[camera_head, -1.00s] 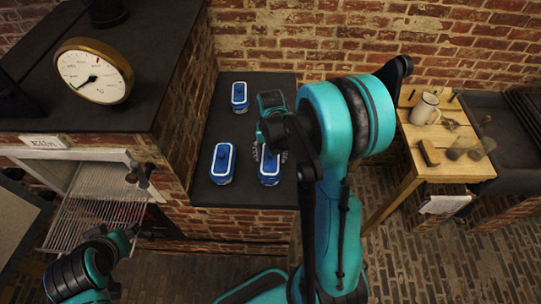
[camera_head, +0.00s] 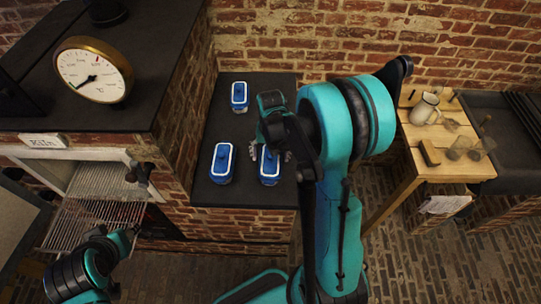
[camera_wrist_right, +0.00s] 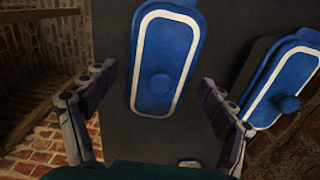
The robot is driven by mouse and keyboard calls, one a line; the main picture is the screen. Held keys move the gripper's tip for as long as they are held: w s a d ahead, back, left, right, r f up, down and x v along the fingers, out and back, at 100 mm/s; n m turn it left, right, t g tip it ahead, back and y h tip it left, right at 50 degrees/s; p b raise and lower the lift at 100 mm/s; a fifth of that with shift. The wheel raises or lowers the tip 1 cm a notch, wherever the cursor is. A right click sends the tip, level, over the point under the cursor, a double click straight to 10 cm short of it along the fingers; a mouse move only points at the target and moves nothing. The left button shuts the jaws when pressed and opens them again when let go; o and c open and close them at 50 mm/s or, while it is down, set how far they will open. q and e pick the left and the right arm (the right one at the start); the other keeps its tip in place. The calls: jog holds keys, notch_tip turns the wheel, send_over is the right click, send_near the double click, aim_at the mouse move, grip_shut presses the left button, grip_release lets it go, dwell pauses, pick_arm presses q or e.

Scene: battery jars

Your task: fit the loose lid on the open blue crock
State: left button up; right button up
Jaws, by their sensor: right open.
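Three blue pieces with white rims show on the dark counter: one at the back (camera_head: 239,96), one at the front left (camera_head: 222,163) and one at the front right (camera_head: 269,167). I cannot tell which is the loose lid and which the open crock. My right gripper (camera_head: 270,154) is open over the front right piece.
The dark counter (camera_head: 275,95) has free room at its back right. A brick kiln with a gauge (camera_head: 94,70) and wire rack (camera_head: 88,225) stands left. A wooden table (camera_head: 460,165) with a mug (camera_head: 425,110) and glasses stands right.

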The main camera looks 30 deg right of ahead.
notch_tip(320, 180, up, 12)
jog(key=p, duration=0.2)
jog(key=s+a+r+n+t, duration=0.6)
jog(key=s+a+t, duration=0.1)
jog(key=s+a, duration=0.3)
jog(key=shift+s+a+r+n, duration=0.15)
jog(key=shift+s+a+n, duration=0.2)
jog(key=shift+s, duration=0.2)
